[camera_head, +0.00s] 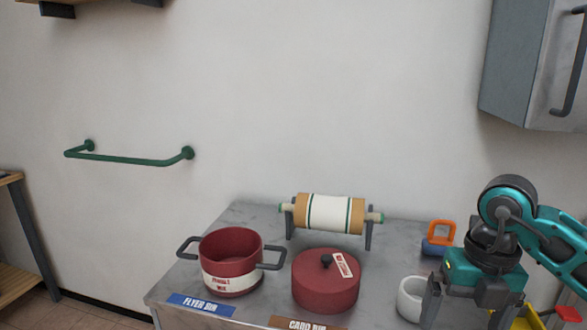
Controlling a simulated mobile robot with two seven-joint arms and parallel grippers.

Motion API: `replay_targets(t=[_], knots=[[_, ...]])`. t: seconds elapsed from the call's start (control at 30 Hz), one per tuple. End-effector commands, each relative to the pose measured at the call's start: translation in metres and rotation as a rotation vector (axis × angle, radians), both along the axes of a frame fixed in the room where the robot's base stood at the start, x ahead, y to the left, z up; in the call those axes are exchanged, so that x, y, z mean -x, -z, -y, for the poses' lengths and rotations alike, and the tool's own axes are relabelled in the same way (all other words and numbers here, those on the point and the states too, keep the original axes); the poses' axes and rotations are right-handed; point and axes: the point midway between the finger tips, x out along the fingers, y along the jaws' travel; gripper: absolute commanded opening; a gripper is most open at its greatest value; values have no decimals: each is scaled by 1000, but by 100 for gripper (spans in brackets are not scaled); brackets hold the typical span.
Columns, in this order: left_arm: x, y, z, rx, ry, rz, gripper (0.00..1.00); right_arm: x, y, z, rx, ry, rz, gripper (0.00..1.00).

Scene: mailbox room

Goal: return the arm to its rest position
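My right gripper (465,313) hangs at the lower right of the head view, on a teal and black arm that comes in from the right. Its fingers point down and are spread apart, with no object visible between them. The fingertips are at or below the picture's bottom edge. A white cup (408,299) stands just left of the left finger, which partly covers it. I cannot tell whether they touch. My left gripper is not in view.
The grey table (235,222) bears a red open pot (231,262), a red lidded pot (325,283), a roll on a stand (330,214) and an orange and blue item (439,238). Yellow and red objects (530,318) lie below my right arm. A grey cabinet (515,60) hangs above right.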

Motion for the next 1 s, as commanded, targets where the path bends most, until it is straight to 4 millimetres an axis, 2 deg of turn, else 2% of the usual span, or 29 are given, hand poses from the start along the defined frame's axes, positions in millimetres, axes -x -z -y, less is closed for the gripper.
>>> replay_targets(t=[0.03,0.1,0.23,0.33,0.4,0.5,0.57,0.63,0.67,0.77,0.87,0.93,1.0], knots=[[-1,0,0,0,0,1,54,9,17,-27,-111,-62,-35,100],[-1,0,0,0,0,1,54,18,28,-60,-267,-125,-58,100],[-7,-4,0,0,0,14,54,40,35,-124,-611,-203,-94,100],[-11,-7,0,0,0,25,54,57,26,-172,-925,-204,-111,100],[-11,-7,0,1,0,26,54,63,13,-198,-1163,-151,-109,100],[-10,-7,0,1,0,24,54,59,-10,-218,-1489,11,-85,100],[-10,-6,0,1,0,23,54,50,-19,-220,-1656,156,-61,100],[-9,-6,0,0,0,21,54,35,-22,-211,-1814,368,-27,100],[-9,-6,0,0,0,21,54,28,-20,-205,-1870,472,-11,100],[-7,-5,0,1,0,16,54,7,5,-176,-1978,861,41,100],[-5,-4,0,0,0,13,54,-2,57,-141,-1964,1295,78,100],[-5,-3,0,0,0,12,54,6,104,-118,-1879,1599,86,100],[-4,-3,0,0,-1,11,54,23,149,-100,-1758,1852,74,100]])
